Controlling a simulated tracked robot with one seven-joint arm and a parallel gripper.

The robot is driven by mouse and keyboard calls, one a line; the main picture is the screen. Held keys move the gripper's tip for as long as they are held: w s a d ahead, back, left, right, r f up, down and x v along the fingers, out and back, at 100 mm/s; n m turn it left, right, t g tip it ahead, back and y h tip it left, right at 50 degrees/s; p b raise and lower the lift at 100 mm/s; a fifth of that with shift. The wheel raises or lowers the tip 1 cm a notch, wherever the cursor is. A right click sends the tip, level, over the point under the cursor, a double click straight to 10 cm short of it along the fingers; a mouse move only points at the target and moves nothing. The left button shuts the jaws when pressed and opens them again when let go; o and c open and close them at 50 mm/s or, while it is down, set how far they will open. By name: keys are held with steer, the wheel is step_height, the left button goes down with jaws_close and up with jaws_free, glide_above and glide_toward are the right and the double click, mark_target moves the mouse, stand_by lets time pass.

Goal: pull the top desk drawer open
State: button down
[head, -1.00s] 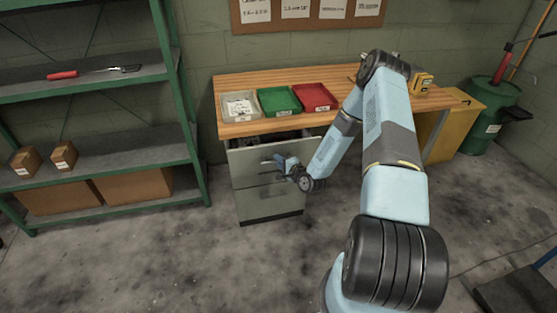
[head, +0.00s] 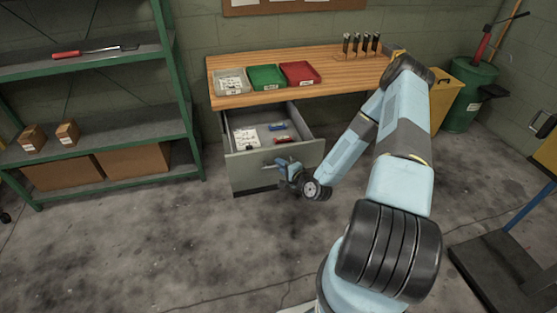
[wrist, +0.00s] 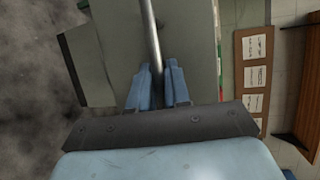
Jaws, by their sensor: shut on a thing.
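The top desk drawer (head: 251,165) stands well out from under the wooden desk top (head: 300,83) in the head view. Its inside shows papers (head: 246,136), a blue item (head: 277,127) and a red item (head: 284,140). My gripper (head: 283,165) is at the drawer's front, at the handle. In the wrist view my gripper (wrist: 158,84) has its two blue fingers shut on the metal bar handle (wrist: 149,35), with the grey drawer front (wrist: 185,45) behind it.
A grey tray (head: 231,82), a green tray (head: 267,77) and a red tray (head: 300,73) sit on the desk, with several upright tools (head: 362,44) behind. A green shelf rack (head: 172,90) stands left. The floor (head: 190,250) in front is clear.

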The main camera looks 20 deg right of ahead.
steer(key=shift+s+f, duration=0.15)
steer(key=shift+s, duration=1.35)
steer(key=c, duration=1.4)
jaws_free()
steer(key=shift+c, duration=0.2)
steer(key=v, duration=1.3)
steer(key=shift+s+d, duration=0.15)
steer(key=shift+s, duration=0.1)
